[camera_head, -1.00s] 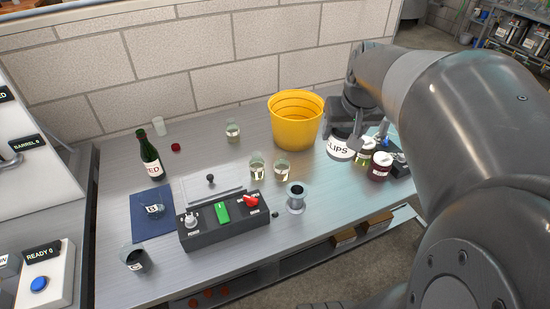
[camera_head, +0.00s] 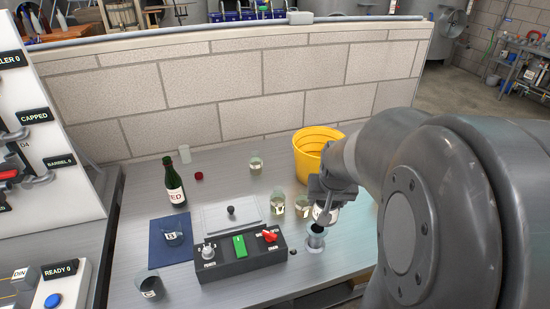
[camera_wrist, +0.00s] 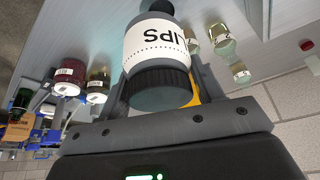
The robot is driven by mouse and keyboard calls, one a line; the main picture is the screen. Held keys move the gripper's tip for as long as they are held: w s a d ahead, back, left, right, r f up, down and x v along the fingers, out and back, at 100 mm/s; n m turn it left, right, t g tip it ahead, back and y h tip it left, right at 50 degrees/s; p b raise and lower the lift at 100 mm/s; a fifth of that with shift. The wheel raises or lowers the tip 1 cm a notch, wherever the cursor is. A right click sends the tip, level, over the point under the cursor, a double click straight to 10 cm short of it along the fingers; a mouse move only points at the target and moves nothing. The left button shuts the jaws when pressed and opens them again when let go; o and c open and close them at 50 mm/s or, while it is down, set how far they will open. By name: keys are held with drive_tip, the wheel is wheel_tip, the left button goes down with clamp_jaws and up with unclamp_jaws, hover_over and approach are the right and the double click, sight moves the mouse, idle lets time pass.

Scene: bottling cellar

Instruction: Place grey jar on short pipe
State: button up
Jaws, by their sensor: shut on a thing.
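In the head view the jar (camera_head: 326,214) is partly hidden by my gripper. In the wrist view the jar (camera_wrist: 158,45) sits between my two fingers, lid towards the camera. The short pipe (camera_head: 315,242) is a grey flanged piece standing upright on the bench, right of the control box. The jar is just above and slightly right of it in the head view. I cannot tell whether they touch.
The control box (camera_head: 240,259) with switches stands left of the pipe. Glass jars (camera_head: 278,204) stand close behind. The yellow bucket (camera_head: 312,150) is behind my gripper. A green bottle (camera_head: 174,185) and blue mat (camera_head: 170,240) are at left. Lidded jars (camera_wrist: 68,78) show in the wrist view.

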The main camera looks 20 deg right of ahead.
sight(320, 211)
drive_tip(key=shift+w+a+f, duration=0.5)
drive_tip(key=shift+w, duration=0.1)
drive_tip(key=shift+f, duration=1.95)
drive_tip(key=shift+f, duration=0.1)
drive_tip(key=o, duration=1.1)
drive_tip(key=shift+o, duration=0.2)
